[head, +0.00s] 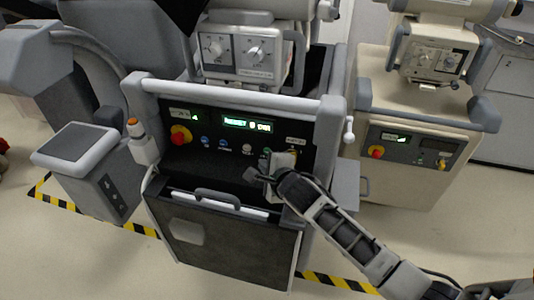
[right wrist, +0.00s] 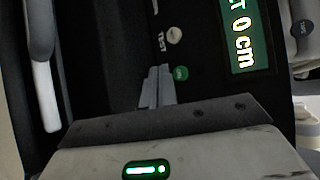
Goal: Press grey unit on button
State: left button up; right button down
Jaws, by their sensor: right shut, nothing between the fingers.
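The grey unit is a cart with a dark front panel (head: 185,150) under a light handle bar, in the middle of the head view. Its green button (right wrist: 181,73) shows in the right wrist view, close beside my fingertips; its label is not readable. A white button (right wrist: 174,35) sits farther along the same row. My right gripper (head: 256,174) is shut and empty in front of the panel's lower right part. It also shows in the right wrist view (right wrist: 158,72), pointing at the panel; contact cannot be told. My left gripper is not in view.
A lit green display (head: 247,124) is above the buttons, and a red knob (head: 180,135) is at the panel's left. A drawer handle (head: 217,198) juts out below. A beige cart (head: 420,185) stands to the right. Yellow-black tape (head: 335,283) marks the floor.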

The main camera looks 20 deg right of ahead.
jog(key=shift+w+d, duration=0.35)
jog(key=shift+w, duration=0.2)
dwell(0.4)
dwell(0.8)
dwell(0.4)
jog(key=shift+w+d, duration=0.25)
jog(key=shift+w, duration=0.1)
dwell(0.6)
